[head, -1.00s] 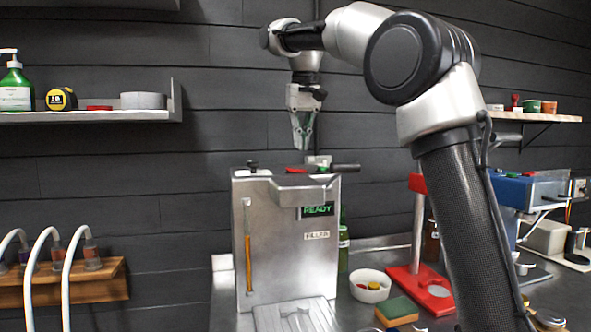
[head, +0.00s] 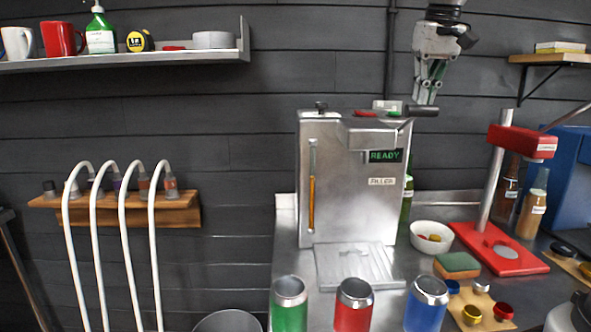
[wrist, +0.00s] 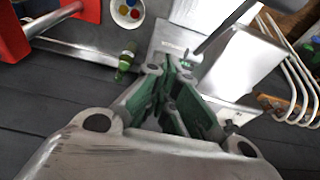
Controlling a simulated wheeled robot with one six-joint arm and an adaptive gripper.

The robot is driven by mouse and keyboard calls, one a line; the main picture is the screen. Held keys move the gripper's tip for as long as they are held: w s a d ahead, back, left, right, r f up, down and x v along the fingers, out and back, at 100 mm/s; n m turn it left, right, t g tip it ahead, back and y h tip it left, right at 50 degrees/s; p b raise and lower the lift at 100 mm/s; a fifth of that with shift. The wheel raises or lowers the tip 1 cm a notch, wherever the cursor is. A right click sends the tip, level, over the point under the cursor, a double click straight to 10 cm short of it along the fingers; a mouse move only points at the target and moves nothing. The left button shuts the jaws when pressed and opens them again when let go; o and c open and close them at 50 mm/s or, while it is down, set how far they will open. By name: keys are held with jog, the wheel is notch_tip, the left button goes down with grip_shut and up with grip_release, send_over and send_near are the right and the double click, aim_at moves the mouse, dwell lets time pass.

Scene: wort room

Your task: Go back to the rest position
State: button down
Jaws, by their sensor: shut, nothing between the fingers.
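My gripper (head: 429,92) hangs at the upper right of the head view, fingers pointing down, to the right of and above the steel filler machine (head: 352,205). It is shut and holds nothing. In the wrist view, the closed green-padded fingers (wrist: 176,100) point toward the filler (wrist: 240,65), with clear air around them. The rest of my arm is mostly out of the head view.
A green can (head: 289,305), a red can (head: 353,305) and a blue can (head: 426,305) stand in front of the filler. A red press (head: 507,255), white bowl (head: 431,238) and sponge (head: 457,264) are right of it. A shelf (head: 150,59) hangs upper left.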

jog(key=s+d+f, duration=0.3)
jog(key=s+f, duration=0.7)
jog(key=s, duration=0.1)
jog(key=s+d+f+t, duration=0.1)
jog(key=s+d+f, duration=0.3)
jog(key=s+f, duration=0.6)
jog(key=shift+s+f+t, duration=0.3)
jog(key=shift+s+f, duration=0.05)
jog(key=shift+s, duration=0.05)
